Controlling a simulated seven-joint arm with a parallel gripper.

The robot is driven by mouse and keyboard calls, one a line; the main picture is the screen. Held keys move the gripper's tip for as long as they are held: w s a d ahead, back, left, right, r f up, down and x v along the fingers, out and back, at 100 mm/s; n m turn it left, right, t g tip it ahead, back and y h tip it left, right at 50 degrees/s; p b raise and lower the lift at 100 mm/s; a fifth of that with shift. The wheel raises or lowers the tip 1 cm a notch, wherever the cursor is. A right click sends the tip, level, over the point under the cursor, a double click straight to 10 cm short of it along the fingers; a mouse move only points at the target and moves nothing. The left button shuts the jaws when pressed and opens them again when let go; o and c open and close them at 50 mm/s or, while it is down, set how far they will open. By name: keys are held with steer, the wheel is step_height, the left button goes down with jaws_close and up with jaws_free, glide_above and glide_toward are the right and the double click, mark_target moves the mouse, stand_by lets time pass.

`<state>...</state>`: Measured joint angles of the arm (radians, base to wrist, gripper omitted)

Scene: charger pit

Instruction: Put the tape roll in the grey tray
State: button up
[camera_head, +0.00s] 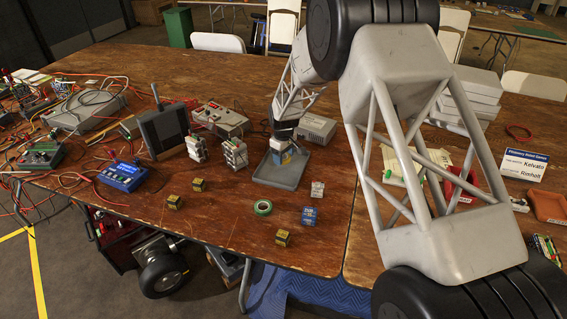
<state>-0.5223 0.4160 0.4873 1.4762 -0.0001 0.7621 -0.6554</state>
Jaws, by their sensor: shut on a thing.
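The green tape roll (263,208) lies flat on the wooden table, in front of the grey tray and apart from it. The grey tray (284,183) sits on the table near the middle of the view, its front part bare. My gripper (280,149) points down over the back of the tray, away from the tape roll. It is shut on a small blue, white and yellowish item (279,158) at the tray. The fingers partly hide this item, and I cannot tell whether it touches the tray floor.
Small gold blocks (282,238), a blue block (309,216) and a whitish block (318,190) stand around the tape roll. Battery-like packs (234,155) stand left of the tray. Wired devices (122,176) crowd the left. The table's front edge is close to the tape roll.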

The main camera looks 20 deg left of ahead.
mark_target(284, 167)
steer(key=shift+f, duration=1.75)
steer(key=shift+f, duration=0.15)
steer(key=o, duration=0.9)
step_height(284, 167, up, 12)
steer(key=shift+r, duration=0.15)
